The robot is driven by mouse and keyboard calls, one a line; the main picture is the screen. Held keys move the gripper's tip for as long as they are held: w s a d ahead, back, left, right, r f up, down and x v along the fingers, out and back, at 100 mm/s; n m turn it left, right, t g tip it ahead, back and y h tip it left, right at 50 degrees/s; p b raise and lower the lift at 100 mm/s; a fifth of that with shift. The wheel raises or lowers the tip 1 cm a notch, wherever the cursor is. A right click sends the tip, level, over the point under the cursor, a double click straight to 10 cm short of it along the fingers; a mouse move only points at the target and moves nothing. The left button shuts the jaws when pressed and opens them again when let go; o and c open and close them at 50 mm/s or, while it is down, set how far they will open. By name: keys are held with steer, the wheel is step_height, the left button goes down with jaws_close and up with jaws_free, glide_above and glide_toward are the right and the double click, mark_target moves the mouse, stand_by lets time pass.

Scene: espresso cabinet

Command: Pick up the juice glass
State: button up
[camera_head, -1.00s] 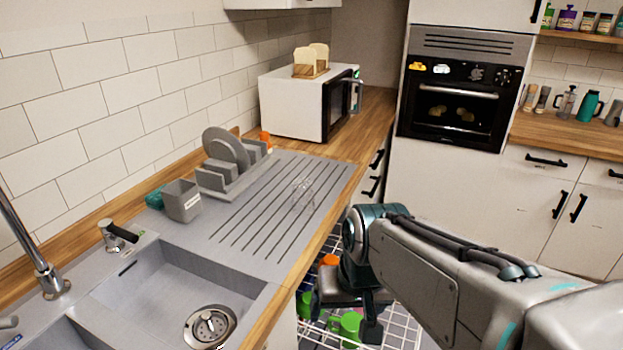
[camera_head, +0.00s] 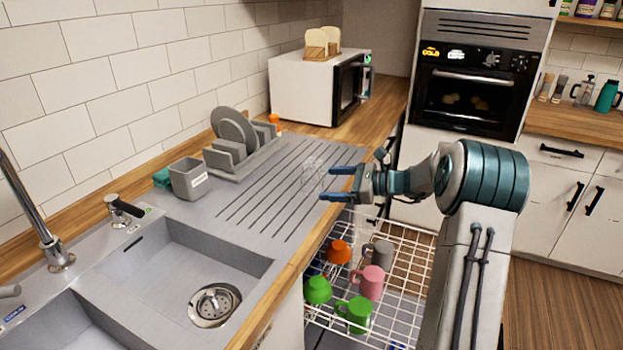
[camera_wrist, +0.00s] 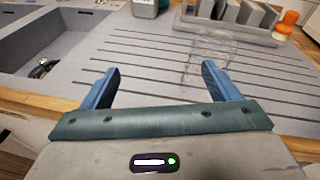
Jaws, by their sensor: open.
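A clear juice glass (camera_head: 312,178) stands on the grooved grey drainboard (camera_head: 262,212), near its right part. It is see-through and faint. My gripper (camera_head: 335,184) is open and empty, pointing left, with its blue fingertips just right of the glass in the head view. In the wrist view the glass (camera_wrist: 208,55) is beyond the fingers of my gripper (camera_wrist: 158,82), toward the right finger and not centred between them. Its lower part appears close to the right fingertip; I cannot tell if they touch.
A dish rack with plates (camera_head: 236,145) and a grey cup (camera_head: 188,178) stand behind the glass. The sink (camera_head: 190,270) is at the left. An open dishwasher rack (camera_head: 390,270) with several coloured mugs lies below my arm. A microwave (camera_head: 305,92) stands at the back.

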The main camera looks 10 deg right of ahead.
mark_target(322, 171)
steer(key=w+d+f+m+t, duration=0.1)
steer(key=w+d+m+t, duration=0.2)
steer(key=w+d, duration=0.15)
steer(key=shift+y, duration=0.3)
steer(key=x, duration=0.7)
steer(key=shift+f, duration=0.1)
steer(key=shift+r+p+x, duration=0.2)
steer(key=shift+p+x, duration=0.2)
steer(key=shift+x, duration=1)
steer(key=shift+r+p+x, duration=0.25)
steer(key=shift+p+x, duration=0.15)
steer(key=shift+x, duration=0.95)
steer(key=shift+w+d, duration=0.15)
steer(key=shift+c, duration=0.3)
steer(key=c, duration=1.1)
steer(key=shift+r, duration=0.1)
